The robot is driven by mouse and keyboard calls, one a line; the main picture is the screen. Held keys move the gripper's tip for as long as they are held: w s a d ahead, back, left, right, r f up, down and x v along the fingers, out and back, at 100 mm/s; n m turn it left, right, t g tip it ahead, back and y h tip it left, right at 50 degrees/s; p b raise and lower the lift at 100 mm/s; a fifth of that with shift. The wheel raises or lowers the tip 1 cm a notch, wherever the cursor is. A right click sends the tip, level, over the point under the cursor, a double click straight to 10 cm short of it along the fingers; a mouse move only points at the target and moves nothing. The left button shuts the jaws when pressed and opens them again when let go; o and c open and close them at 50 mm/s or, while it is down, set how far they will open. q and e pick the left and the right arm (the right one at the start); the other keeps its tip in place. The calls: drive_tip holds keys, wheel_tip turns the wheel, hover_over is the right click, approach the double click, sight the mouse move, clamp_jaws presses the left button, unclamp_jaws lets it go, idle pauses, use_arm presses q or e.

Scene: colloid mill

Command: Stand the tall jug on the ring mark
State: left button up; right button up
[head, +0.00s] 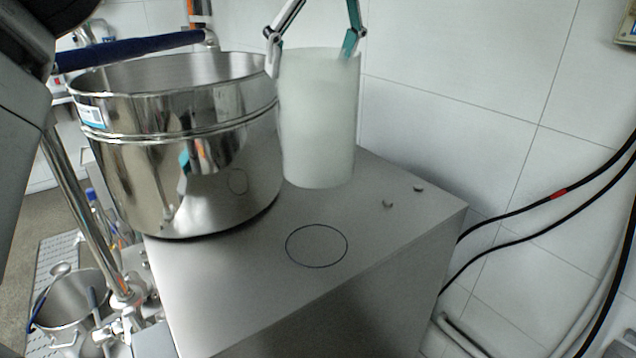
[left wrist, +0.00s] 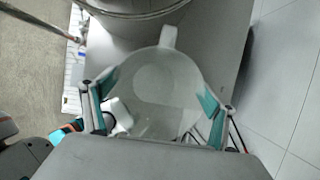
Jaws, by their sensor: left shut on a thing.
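The tall jug (head: 318,125) is a whitish, translucent cylinder, upright beside the steel pot. My left gripper (head: 312,52) is shut on the jug near its rim, one finger on each side. In the left wrist view the jug (left wrist: 155,85) is seen from above between the fingers of the left gripper (left wrist: 155,105), with its handle (left wrist: 167,37) towards the pot. The ring mark (head: 316,245) is a thin dark circle on the grey metal top, bare, and lower in the head view than the jug's base. I cannot tell how far the base is above the top. My right gripper is not in view.
The large steel pot (head: 185,150) stands on the metal top (head: 240,290), left of the jug. Two small dark bits (head: 388,204) lie at the back right. Black cables (head: 545,200) hang along the tiled wall at right. The top around the ring is clear.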

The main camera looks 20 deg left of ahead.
sight(329, 113)
use_arm(q)
wheel_tip(329, 113, down, 18)
drive_tip(key=shift+f, duration=0.1)
idle(0.4)
drive_tip(key=shift+f, duration=0.1)
drive_tip(key=o, duration=1.6)
drive_tip(key=shift+c, duration=0.2)
drive_tip(key=b+v, duration=0.1)
drive_tip(key=v, duration=1.1)
drive_tip(key=shift+a, duration=0.1)
drive_tip(key=shift+s, duration=0.1)
